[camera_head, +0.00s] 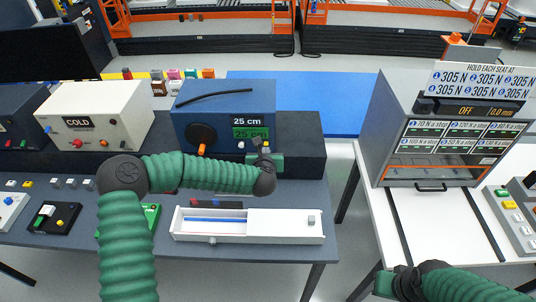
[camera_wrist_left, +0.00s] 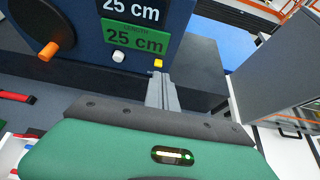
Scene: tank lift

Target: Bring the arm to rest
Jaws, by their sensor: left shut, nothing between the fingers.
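My left arm (camera_head: 195,172) is green and ribbed, and reaches over the dark bench toward the blue box (camera_head: 222,100). My left gripper (camera_head: 257,146) is in front of the lower right of that box. In the left wrist view its grey fingers (camera_wrist_left: 161,78) are together with nothing between them. Their tips appear just below a small yellow button (camera_wrist_left: 158,63); whether they touch it I cannot tell. My right gripper (camera_head: 388,284) is low by the white table's front edge, partly cut off; its fingers are not clear.
The blue box has 25 cm displays (camera_head: 250,133) and an orange knob (camera_head: 201,150). A white tray with a sliding lid (camera_head: 285,222) lies below the left forearm. A cream COLD box (camera_head: 100,115) stands left. A grey press cabinet (camera_head: 385,125) stands on the white table (camera_head: 375,215).

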